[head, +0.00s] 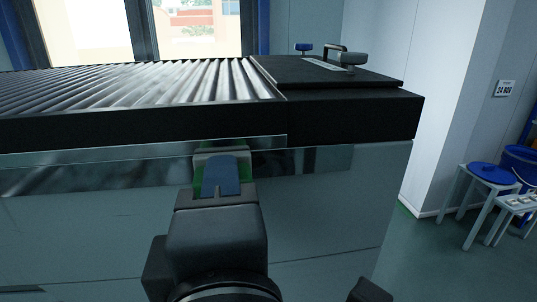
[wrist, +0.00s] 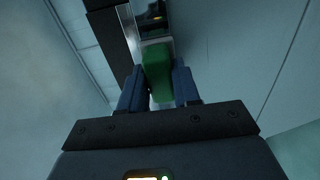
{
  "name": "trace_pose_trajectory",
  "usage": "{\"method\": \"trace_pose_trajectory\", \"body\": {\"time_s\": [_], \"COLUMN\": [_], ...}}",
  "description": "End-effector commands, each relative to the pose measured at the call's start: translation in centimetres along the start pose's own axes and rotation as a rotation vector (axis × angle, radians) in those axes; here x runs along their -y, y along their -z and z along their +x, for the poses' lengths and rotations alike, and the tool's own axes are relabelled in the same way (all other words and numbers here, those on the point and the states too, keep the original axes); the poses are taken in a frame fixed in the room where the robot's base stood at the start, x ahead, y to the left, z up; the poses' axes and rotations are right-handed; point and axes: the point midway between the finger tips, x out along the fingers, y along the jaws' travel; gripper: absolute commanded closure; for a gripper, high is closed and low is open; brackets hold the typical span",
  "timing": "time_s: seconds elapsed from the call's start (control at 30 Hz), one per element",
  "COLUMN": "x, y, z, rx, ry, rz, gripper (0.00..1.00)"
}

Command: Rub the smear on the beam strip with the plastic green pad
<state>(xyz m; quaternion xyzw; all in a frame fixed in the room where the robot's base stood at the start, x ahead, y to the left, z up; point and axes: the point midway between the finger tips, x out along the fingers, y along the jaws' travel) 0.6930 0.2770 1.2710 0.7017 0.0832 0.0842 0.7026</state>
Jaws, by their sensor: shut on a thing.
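My gripper (head: 221,176) is in front of the shiny beam strip (head: 325,159), below the black edge of the ribbed top. Its blue fingers (wrist: 158,76) are shut on the plastic green pad (wrist: 157,62), one finger on each side in the wrist view. In the head view only thin green edges of the pad (head: 197,172) show around the fingers. The pad's far end overlaps the strip; I cannot tell whether it touches. The strip also shows beyond the pad in the wrist view (wrist: 154,29). Dark patches and reflections mark the strip, and I cannot clearly tell the smear from them.
The ribbed top (head: 190,82) and its black rim overhang the strip. A dark plate with a handle and a knob (head: 348,59) lies at the right end. Floor between is clear.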

Motion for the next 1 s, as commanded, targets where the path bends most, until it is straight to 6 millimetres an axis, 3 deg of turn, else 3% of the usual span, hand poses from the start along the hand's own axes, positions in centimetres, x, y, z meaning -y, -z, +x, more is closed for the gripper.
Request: {"method": "trace_pose_trajectory", "body": {"time_s": [0.23,0.47,1.0], "x": [0.0,0.0,0.0], "y": [-2.0,-2.4,1.3], "z": [0.2,0.1,-0.2], "rx": [0.004,0.004,-0.001], "ry": [0.000,0.000,0.000], "rz": [0.000,-0.001,-0.001], "gripper": [0.93,0.93,0.93]}}
